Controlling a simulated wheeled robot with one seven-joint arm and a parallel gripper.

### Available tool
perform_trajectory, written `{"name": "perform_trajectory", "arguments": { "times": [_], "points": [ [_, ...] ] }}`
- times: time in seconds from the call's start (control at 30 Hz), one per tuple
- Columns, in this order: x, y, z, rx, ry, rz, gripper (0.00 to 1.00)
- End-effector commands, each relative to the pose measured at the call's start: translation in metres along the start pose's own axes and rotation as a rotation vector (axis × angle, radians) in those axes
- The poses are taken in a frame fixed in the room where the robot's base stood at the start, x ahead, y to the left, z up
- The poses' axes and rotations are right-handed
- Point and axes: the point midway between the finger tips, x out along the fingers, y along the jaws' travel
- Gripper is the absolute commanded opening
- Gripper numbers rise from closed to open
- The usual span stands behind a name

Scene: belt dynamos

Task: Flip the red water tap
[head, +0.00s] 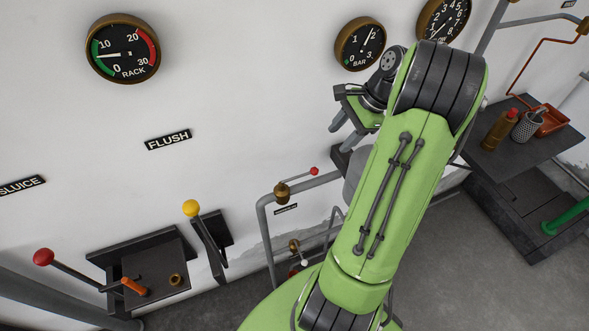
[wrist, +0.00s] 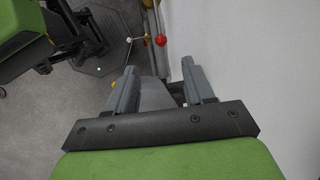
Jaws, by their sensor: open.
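The red water tap shows in the head view as a lever with a small red ball knob (head: 314,171) on a brass valve (head: 282,192), fixed to a grey pipe by the wall. In the wrist view its red ball (wrist: 160,40) shows beyond the fingertips, near the top middle. My gripper (wrist: 161,78) is open and empty, with its two grey fingers apart. In the head view it is partly hidden by my green arm, above and right of the red knob. It is apart from the tap.
A second, lower valve (head: 294,246) has a white knob (head: 304,262). A yellow-knobbed lever (head: 191,208) and a red-knobbed lever (head: 43,257) stand left. The white wall is close beside my gripper.

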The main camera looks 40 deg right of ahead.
Motion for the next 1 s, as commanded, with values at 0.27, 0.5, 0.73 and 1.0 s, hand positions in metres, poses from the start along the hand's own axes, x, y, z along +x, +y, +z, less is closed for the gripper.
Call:
{"name": "perform_trajectory", "arguments": {
  "times": [0.27,0.5,0.73,1.0],
  "points": [
    [0.068,0.002,0.001,-0.004,-0.004,0.006,0.53],
    [0.126,0.002,0.001,-0.005,-0.002,0.006,0.53],
    [0.153,0.001,0.001,-0.005,0.0,0.004,0.53],
    [0.154,0.001,0.001,-0.005,0.002,0.002,0.51]
  ]
}}
